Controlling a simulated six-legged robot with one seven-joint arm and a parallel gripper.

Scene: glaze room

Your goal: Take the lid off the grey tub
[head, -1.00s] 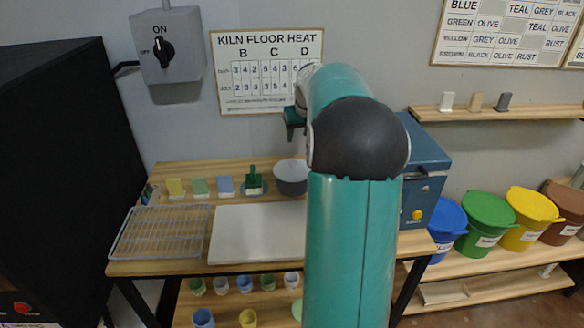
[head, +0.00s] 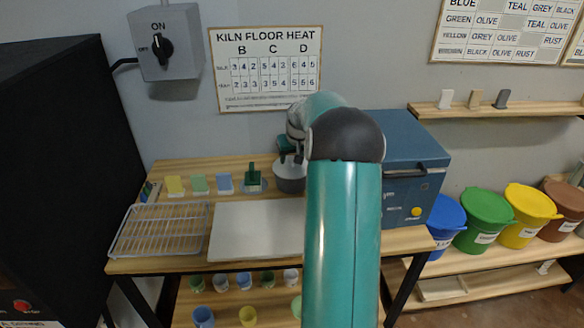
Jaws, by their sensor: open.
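The grey tub (head: 290,184) stands at the back of the wooden table, behind the white board and partly behind my arm. Its lighter grey lid (head: 284,170) is on top. My gripper (head: 290,158) is just above the lid, its dark fingers pointing down and apart. My arm hides part of the gripper and the right side of the tub. I cannot tell whether the fingers touch the lid.
A green tool on a dish (head: 253,189) stands just left of the tub, beside coloured tiles (head: 199,183). A white board (head: 250,232) and wire rack (head: 160,230) lie in front. A blue box (head: 415,165) stands to the right.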

